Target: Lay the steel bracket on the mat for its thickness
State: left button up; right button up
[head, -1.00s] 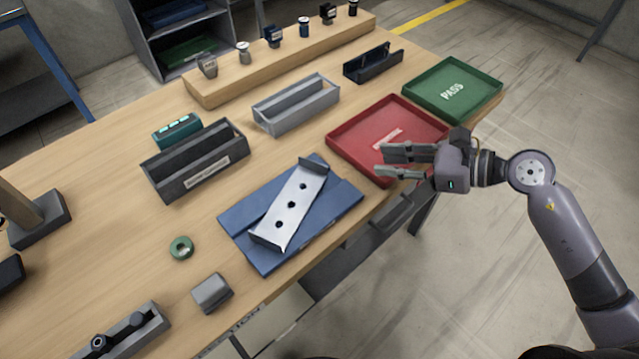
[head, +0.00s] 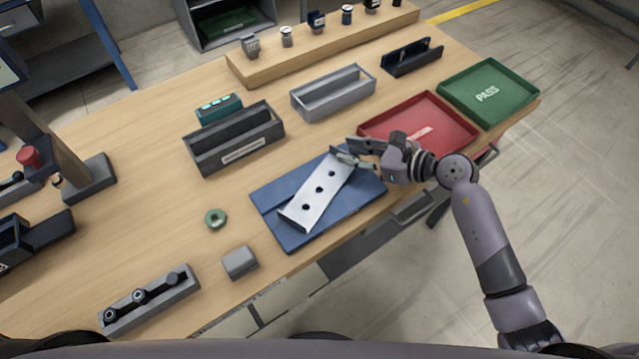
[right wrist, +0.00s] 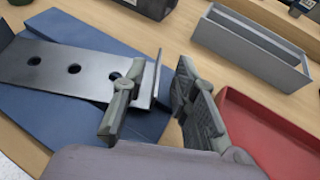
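The steel bracket (head: 319,191), a flat plate with several holes and upturned ends, lies on the blue mat (head: 275,191), set at an angle to it. It also shows in the right wrist view (right wrist: 55,67), with its upturned flange (right wrist: 151,84) close to the fingers. My right gripper (head: 354,151) is at the bracket's far right end. In the right wrist view my right gripper (right wrist: 158,105) is open, one finger over the plate and the other beyond the flange. I cannot tell whether either finger touches. My left gripper is not in view.
The red tray (head: 440,138) and green PASS tray (head: 489,93) lie right of the mat. A dark bin (head: 235,140) and grey bin (head: 333,92) stand behind. A green ring (head: 215,218) and grey block (head: 240,262) sit at left, with bare table around them.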

jog(key=shift+x, duration=1.45)
jog(key=shift+s, duration=0.1)
jog(key=shift+c, duration=0.2)
grip_shut()
jog(key=shift+r, duration=0.1)
